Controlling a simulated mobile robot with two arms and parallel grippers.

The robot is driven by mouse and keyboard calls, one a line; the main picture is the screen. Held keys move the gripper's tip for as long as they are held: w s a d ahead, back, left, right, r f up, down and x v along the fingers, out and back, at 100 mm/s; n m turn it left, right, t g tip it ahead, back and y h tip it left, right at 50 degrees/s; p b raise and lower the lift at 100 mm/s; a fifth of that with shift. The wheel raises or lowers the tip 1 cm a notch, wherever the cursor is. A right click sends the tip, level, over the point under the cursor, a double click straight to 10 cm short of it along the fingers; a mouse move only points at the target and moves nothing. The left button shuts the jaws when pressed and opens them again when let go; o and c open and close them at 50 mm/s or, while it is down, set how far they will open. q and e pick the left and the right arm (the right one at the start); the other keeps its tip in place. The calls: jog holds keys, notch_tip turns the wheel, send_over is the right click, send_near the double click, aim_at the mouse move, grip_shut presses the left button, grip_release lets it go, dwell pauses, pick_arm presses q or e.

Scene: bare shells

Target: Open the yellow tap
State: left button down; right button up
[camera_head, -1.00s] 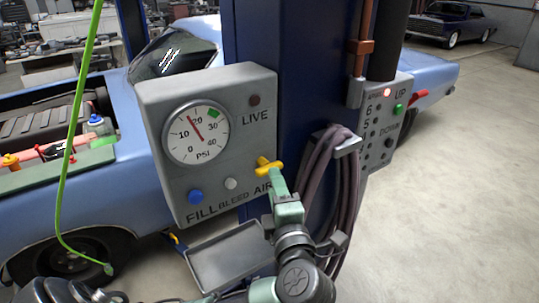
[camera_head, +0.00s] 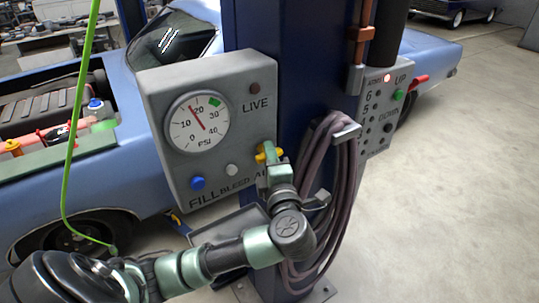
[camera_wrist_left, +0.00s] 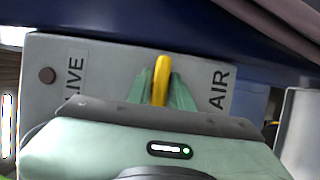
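The yellow tap (camera_head: 261,155) is on the lower right of the grey gauge panel (camera_head: 160,95), by the word AIR, which my gripper partly covers. My left gripper (camera_head: 270,160) is at the tap and hides part of it. In the left wrist view the yellow tap handle (camera_wrist_left: 161,80) stands between the two green fingertips (camera_wrist_left: 161,90), which press close on both sides of it. The gripper looks shut on the handle. My right gripper is not in view.
The panel has a PSI gauge (camera_head: 198,122), a blue button (camera_head: 197,183), a white button (camera_head: 232,170) and a dark LIVE lamp (camera_head: 255,89). A coiled hose (camera_head: 335,190) hangs close to the right of my gripper. A grey tray (camera_head: 225,228) is below, behind my arm.

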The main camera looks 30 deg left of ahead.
pick_arm(q)
jog(key=shift+f+n+b, duration=0.25)
jog(key=shift+n+b, duration=0.15)
jog(key=shift+b, duration=0.35)
jog(key=n+y+b, duration=0.1)
jog(key=n+b, duration=0.2)
jog(key=b, duration=0.1)
jog(key=n+y+b, duration=0.1)
jog(key=n+b, duration=0.2)
jog(key=b, duration=0.1)
jog(key=n+y+b, duration=0.2)
jog(key=n+b, duration=0.1)
jog(key=b, duration=0.2)
jog(key=shift+f+n, duration=0.3)
jog(key=shift+f, duration=0.05)
jog(key=n+g+y+b, duration=0.1)
jog(key=n+b, duration=0.2)
jog(key=b, duration=0.1)
jog(key=n+g+y+b, duration=0.1)
jog(key=n+b, duration=0.2)
jog(key=b, duration=0.1)
jog(key=n+g+y+b, duration=0.1)
jog(key=n+b, duration=0.3)
jog(key=shift+r+y+b, duration=0.2)
jog(key=shift+y+b, duration=0.1)
jog(key=shift+r+n+g+b, duration=0.2)
jog(key=shift+n+g+b, duration=0.5)
jog(key=shift+n+b, duration=0.4)
jog(key=shift+r, duration=0.1)
